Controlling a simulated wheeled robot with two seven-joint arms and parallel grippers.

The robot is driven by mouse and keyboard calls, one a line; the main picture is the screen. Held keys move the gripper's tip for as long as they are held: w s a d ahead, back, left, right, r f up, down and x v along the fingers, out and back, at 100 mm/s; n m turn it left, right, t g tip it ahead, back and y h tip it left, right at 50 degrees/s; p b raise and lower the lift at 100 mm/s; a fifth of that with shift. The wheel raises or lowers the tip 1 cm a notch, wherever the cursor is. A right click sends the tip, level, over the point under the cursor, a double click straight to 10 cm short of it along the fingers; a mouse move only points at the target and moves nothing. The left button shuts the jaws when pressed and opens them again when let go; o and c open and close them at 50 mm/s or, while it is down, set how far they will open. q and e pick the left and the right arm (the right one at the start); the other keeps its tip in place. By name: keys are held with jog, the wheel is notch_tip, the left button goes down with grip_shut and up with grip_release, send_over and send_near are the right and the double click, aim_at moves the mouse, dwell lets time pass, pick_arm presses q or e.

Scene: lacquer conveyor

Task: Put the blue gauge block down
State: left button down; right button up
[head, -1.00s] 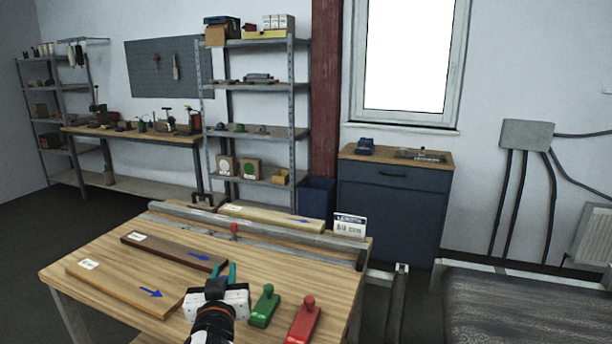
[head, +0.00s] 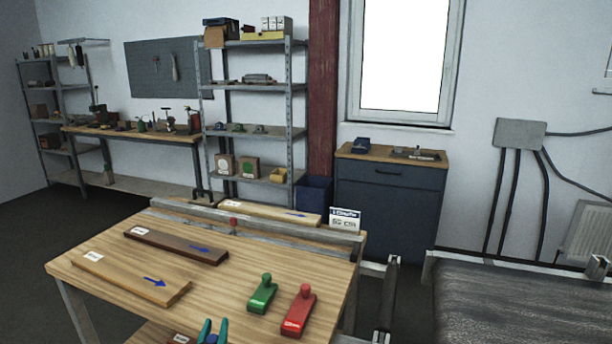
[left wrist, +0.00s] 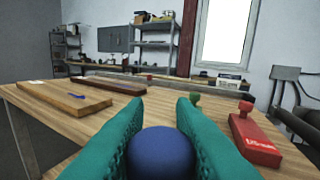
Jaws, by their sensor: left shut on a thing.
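My left gripper (head: 213,332) has teal fingers and shows at the bottom edge of the head view, by the table's near edge. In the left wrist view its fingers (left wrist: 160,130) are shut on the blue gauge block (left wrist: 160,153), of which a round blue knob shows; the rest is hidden. The wooden table (head: 120,290) carries a green gauge block (head: 262,296) and a red gauge block (head: 299,312), each with a knob, standing apart to the right of the gripper. My right gripper is not in view.
A light board (head: 130,279) and a dark board (head: 175,246) with blue arrows lie on the table's left. A metal rail (head: 250,228) crosses the back, with another board behind it and a sign (head: 345,220). Bare tabletop lies between the boards and the green block.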

pick_arm(q)
jog(key=s+a+f, duration=0.1)
jog(key=s+f, duration=0.1)
jog(key=s, duration=0.6)
jog(key=s+a+f+m+h, duration=0.1)
jog(key=s, duration=0.7)
jog(key=shift+s+f, duration=0.25)
jog(key=shift+f, duration=0.1)
jog(key=shift+f, duration=0.1)
